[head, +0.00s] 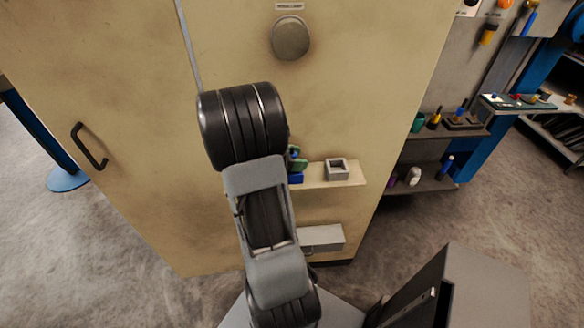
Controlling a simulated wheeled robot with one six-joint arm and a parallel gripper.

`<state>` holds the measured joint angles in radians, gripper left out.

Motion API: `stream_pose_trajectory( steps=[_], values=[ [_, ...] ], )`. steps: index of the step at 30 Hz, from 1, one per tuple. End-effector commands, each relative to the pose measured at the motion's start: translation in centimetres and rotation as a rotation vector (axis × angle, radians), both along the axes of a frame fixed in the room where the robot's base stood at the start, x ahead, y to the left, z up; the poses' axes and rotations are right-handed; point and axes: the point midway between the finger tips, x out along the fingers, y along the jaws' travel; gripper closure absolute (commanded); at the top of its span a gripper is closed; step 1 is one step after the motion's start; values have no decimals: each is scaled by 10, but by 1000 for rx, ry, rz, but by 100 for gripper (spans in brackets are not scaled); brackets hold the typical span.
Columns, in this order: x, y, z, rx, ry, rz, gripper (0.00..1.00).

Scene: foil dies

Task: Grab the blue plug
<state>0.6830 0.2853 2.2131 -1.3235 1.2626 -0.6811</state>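A small blue object (296,178) sits at the left end of a narrow cream shelf on the cabinet front. It may be the blue plug, but it is too small and too covered by my arm to be sure. A dark green piece (298,163) shows just above it; I cannot tell whether they touch. My arm rises through the middle of the head view, and its black joint covers the area left of the shelf. My gripper does not show, so its opening and any hold are hidden.
The cream shelf (320,181) also bears a grey square socket block (337,169). A pale box-like ledge (321,238) is below it. The cabinet (150,160) has a black handle (89,147). Cluttered shelves (420,183) stand right; a grey box (487,285) is at front right.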

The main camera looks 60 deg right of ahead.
Motion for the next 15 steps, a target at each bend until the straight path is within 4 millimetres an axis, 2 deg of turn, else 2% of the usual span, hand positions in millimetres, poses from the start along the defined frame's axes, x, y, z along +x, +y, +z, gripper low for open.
stream_pose_trajectory(
  steps=[1,15],
  values=[
    [0,0,0,0,0,0,53],
    [0,0,0,-1,-1,0,96]
  ],
)
